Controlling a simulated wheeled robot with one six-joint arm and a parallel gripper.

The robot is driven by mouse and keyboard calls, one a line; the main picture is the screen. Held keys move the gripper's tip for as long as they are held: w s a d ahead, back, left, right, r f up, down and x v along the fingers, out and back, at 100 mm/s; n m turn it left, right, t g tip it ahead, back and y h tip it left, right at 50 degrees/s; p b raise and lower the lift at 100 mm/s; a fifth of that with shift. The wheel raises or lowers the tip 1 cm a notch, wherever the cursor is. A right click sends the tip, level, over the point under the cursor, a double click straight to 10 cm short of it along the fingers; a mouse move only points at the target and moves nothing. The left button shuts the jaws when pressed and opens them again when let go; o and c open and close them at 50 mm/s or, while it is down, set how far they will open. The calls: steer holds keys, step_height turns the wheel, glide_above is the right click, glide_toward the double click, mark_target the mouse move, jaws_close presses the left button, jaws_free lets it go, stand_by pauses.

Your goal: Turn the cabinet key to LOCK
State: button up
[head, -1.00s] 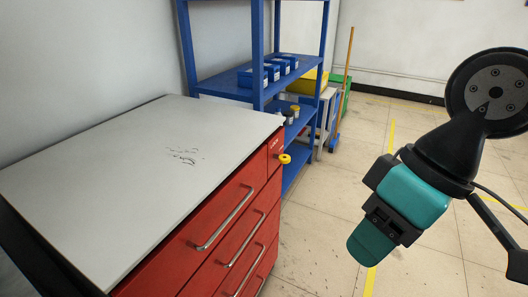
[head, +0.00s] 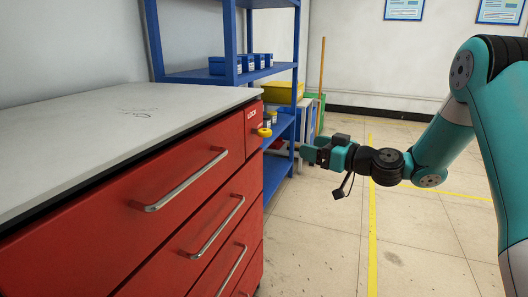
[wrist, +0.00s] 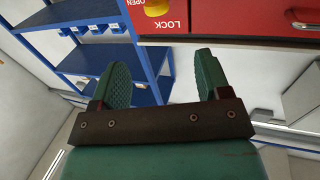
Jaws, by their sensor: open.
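The yellow cabinet key (head: 264,132) sticks out of the front of the red cabinet (head: 120,195), near its top right corner. A white LOCK label is printed above the key in the head view. In the wrist view the key (wrist: 157,8) is cut off by the top edge, with OPEN and LOCK labels upside down beside it. Which label the key points to is not clear. My gripper (wrist: 162,75) is open and empty, its two fingers spread below the key in the wrist view. In the head view my gripper (head: 303,151) is right of the key, apart from it.
Several drawer handles (head: 187,181) project from the cabinet front. A blue shelf rack (head: 230,40) with blue boxes (head: 245,64) and a yellow bin (head: 282,92) stands behind. The floor (head: 320,240) right of the cabinet is clear.

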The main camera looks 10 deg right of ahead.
mark_target(271, 135)
steer(key=p+x, duration=0.1)
steer(key=x, duration=0.7)
steer(key=p+x, duration=0.1)
steer(key=x, duration=0.8)
steer(key=shift+w+d, duration=0.2)
steer(key=shift+w, duration=0.15)
steer(key=c, duration=0.9)
